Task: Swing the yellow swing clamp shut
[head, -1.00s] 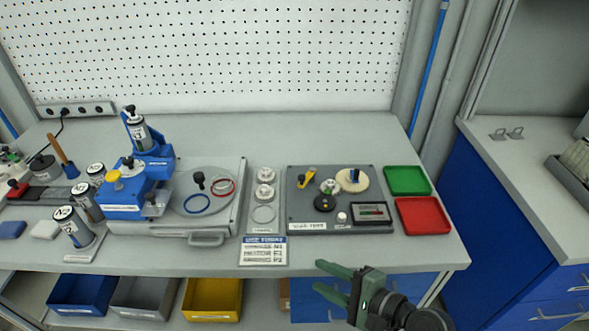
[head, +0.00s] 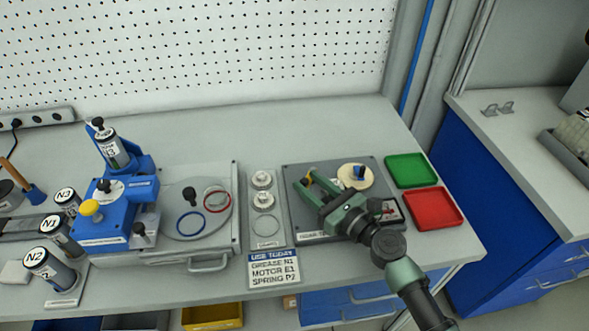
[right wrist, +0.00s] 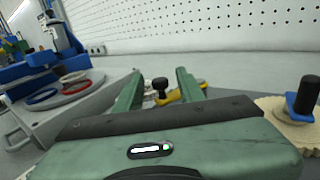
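The yellow swing clamp (head: 311,177) is at the far left part of the dark grey fixture plate (head: 333,168). It also shows in the right wrist view as a yellow bar (right wrist: 182,96) beside a black knob (right wrist: 160,84). My right gripper (head: 307,181) is over the plate with its fingers apart, tips close around the clamp. In the right wrist view the open fingers (right wrist: 157,84) have the knob between them, and the right finger covers part of the yellow bar. I cannot tell whether they touch. My left gripper is in no view.
A cream disc (head: 370,184) with a blue, black-topped piece (head: 358,172) stands right of the clamp. Green (head: 411,171) and red (head: 436,208) trays lie farther right. A tray of pale parts (head: 254,233) and a round grey plate (head: 178,226) are to the left.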

